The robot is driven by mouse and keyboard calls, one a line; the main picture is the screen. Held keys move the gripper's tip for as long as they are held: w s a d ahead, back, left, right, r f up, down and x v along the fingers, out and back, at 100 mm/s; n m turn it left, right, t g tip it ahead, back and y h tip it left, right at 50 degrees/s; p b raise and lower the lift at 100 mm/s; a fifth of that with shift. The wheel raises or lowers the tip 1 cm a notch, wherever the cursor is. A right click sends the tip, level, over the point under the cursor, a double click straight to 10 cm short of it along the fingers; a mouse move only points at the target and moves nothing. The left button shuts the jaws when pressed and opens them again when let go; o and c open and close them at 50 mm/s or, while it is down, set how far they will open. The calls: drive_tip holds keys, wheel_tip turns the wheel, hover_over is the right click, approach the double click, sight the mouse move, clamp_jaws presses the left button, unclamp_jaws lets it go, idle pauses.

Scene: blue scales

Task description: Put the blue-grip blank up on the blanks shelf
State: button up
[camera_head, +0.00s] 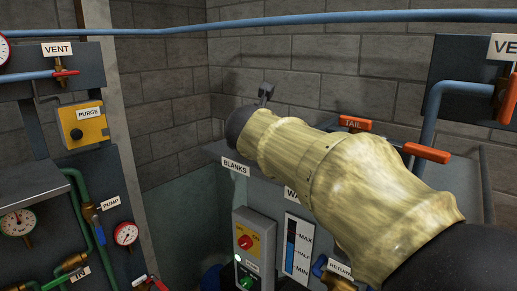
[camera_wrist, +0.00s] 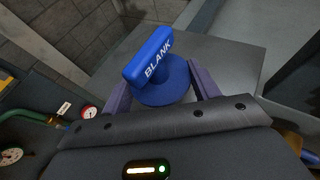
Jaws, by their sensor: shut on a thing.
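The blue-grip blank (camera_wrist: 160,65) has a blue bar handle lettered BLANK on a round blue disc. In the wrist view it sits between the two fingers of my gripper (camera_wrist: 163,90), which is shut on it. Behind and below it is a flat grey surface (camera_wrist: 238,58) that looks like the blanks shelf. I cannot tell whether the blank touches it. In the head view the shelf's edge (camera_head: 219,152) shows above a BLANKS label (camera_head: 236,168). My arm covers much of the shelf, and the blank is hidden there.
A blue pipe (camera_head: 300,20) crosses above. Orange handles (camera_head: 427,153) stand right of my arm, one tagged TAIL (camera_head: 354,124). A switch box (camera_head: 254,258) and level gauge (camera_head: 297,245) are below the shelf. A yellow PURGE box (camera_head: 83,122) and gauges are at left.

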wheel_tip(320, 180, down, 2)
drive_tip(key=shift+f, duration=0.15)
drive_tip(key=shift+d, duration=0.1)
drive_tip(key=shift+f, duration=0.15)
drive_tip(key=o, duration=1.2)
drive_tip(key=shift+r, duration=0.2)
drive_tip(key=shift+s+b, duration=0.3)
drive_tip(key=b+v, duration=0.3)
drive_tip(key=v, duration=0.8)
drive_tip(key=shift+s+b, duration=0.25)
drive_tip(key=shift+b, duration=0.05)
